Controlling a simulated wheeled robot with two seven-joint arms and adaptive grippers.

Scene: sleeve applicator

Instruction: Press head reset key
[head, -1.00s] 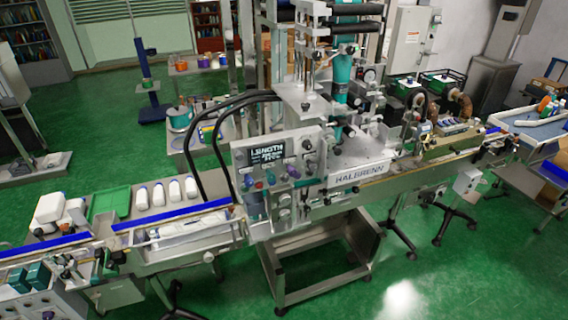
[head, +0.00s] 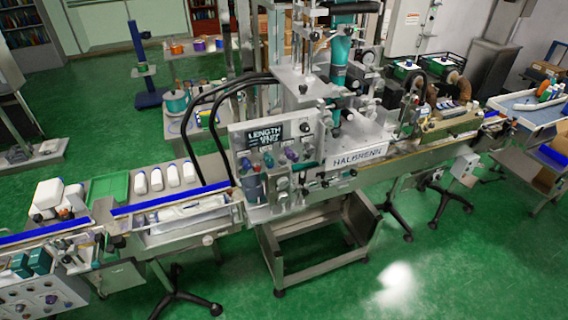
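The sleeve applicator (head: 352,160), labelled HALBRENN, stands in the middle of the head view. Its upright control panel (head: 279,133) carries a dark LENGTH display (head: 265,136) and several coloured knobs and buttons, among them a purple one (head: 291,155) and a teal one (head: 268,159). The key labels are too small to read, so I cannot tell which one is the head reset key. Neither of my grippers is in view.
A conveyor with blue rails (head: 170,200) runs left, beside white bottles (head: 172,175) and a green tray (head: 109,188). A conveyor continues right towards a blue-topped table (head: 520,104). Wheeled stand legs reach onto the green floor (head: 350,290), which is open in front.

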